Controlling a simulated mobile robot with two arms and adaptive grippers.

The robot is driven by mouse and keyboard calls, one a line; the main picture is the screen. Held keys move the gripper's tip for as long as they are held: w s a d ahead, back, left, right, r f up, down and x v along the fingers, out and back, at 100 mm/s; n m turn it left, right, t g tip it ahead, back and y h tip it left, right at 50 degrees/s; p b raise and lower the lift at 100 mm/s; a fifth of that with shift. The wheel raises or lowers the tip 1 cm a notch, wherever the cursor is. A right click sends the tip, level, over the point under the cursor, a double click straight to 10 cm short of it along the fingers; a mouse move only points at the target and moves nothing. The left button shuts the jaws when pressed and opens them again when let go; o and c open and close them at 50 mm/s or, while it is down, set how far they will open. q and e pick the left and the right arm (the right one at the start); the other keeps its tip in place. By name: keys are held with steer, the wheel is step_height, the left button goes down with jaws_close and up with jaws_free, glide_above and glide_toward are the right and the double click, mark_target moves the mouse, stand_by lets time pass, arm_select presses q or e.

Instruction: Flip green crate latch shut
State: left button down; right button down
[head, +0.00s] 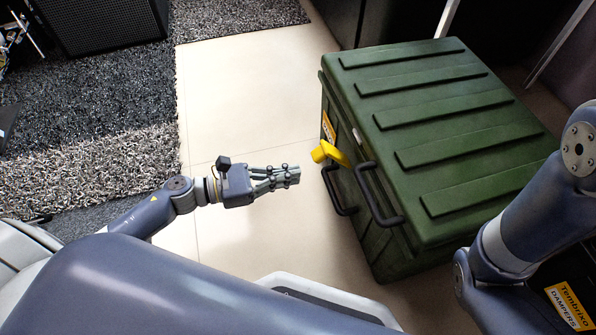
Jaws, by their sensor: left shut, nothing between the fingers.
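A green crate (440,110) with a ribbed lid stands on the floor at the right of the head view. The lid lies down on the crate body. A yellow latch (331,153) sticks out from the crate's left-facing front, near a yellow label. Two dark handles (377,200) are on the same face. My left gripper (296,175) is shut and empty, pointing right, a short gap to the left of the latch and slightly lower in the picture. My right arm comes in at the right; its gripper is out of view.
Pale floor tiles (250,100) lie clear left of the crate. Grey and dark shaggy rugs (90,150) cover the left side. A black speaker-like box (100,20) stands at the back left. A black case with a yellow label (568,305) is at the lower right.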

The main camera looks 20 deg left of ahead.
arm_select(q)
steer(key=shift+w+d+r+b, duration=0.15)
steer(key=shift+w+d+r, duration=0.2)
steer(key=shift+d+r, duration=0.2)
steer(key=shift+w+d+r+b, duration=0.15)
steer(key=shift+w+d+r, duration=0.15)
steer(key=shift+d+r, duration=0.25)
steer(key=shift+a+r, duration=0.15)
